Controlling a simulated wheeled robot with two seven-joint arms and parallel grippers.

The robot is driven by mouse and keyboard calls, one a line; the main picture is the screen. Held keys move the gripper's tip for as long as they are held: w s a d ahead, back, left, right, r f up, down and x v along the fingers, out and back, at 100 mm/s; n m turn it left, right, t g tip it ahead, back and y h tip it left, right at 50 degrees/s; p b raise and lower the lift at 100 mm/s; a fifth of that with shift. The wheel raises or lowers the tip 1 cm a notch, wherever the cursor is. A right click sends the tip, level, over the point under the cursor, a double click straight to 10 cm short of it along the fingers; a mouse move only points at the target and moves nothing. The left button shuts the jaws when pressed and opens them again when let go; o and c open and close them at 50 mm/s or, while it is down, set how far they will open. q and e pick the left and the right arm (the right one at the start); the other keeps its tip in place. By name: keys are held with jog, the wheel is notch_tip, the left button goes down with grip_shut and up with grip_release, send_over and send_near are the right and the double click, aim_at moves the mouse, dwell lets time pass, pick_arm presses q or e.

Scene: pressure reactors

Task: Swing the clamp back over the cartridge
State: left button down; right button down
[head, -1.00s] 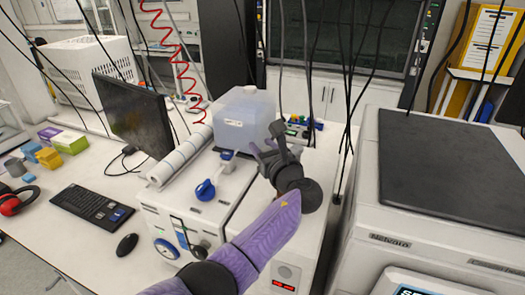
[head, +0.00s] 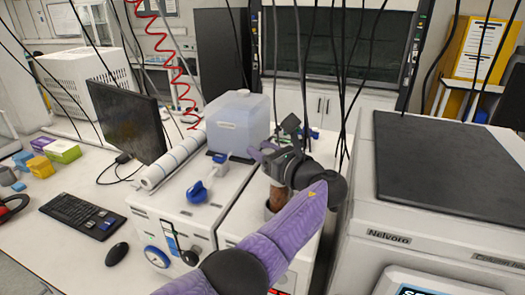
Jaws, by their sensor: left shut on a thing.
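My left gripper (head: 275,143) reaches over the right-hand white unit, with my purple arm coming up from the bottom. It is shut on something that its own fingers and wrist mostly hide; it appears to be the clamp. A brown cylinder (head: 278,199), which looks like the cartridge, stands upright under the gripper in a dark ring on the unit's top. My wrist and forearm cover part of it. I cannot tell whether the clamp lies over it. My right gripper is not in view.
Left of the gripper stand a clear jug (head: 238,122) and a white machine with a blue knob (head: 197,192). A large grey-topped machine (head: 450,165) stands at the right. Black cables hang behind the gripper. A monitor (head: 122,115) and keyboard (head: 85,213) are farther left.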

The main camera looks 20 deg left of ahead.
pick_arm(q)
jog(key=shift+c, duration=1.5)
grip_release()
notch_tip(320, 180, up, 10)
